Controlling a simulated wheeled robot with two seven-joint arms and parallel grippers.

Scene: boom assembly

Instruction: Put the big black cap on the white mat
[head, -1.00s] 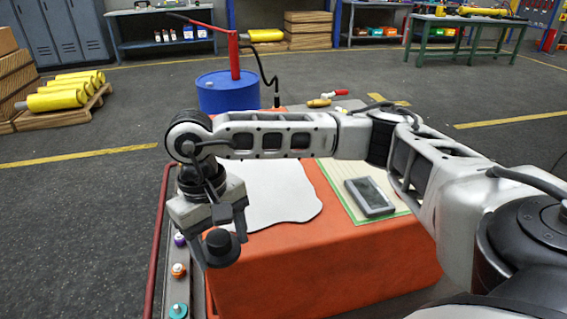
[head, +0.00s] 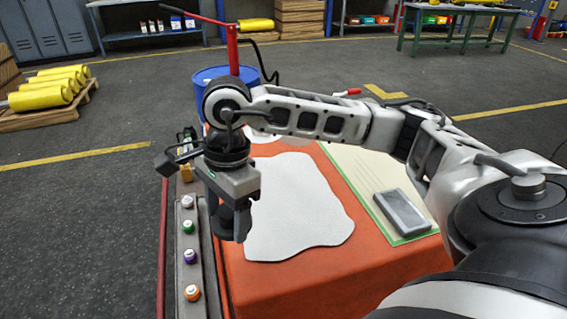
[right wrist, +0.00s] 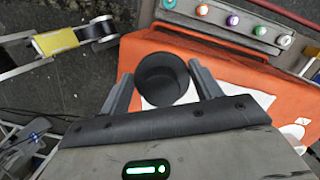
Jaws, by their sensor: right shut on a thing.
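My right gripper (head: 231,226) is shut on the big black cap (right wrist: 162,80). In the right wrist view the cap is a round, hollow black cup between the two fingers. In the head view the cap is dark against the fingers and hard to tell apart from them. The white mat (head: 296,212) lies flat on the orange-covered table (head: 335,270). The gripper is above the mat's left edge in the head view, and part of the mat shows below the cap in the right wrist view (right wrist: 262,98). My left gripper is not in view.
A rail with several coloured knobs (head: 188,228) runs along the table's left side. A grey device (head: 402,212) lies on a green-edged sheet (head: 365,172) to the right. A blue barrel (head: 204,76) stands behind the table. The mat's middle is clear.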

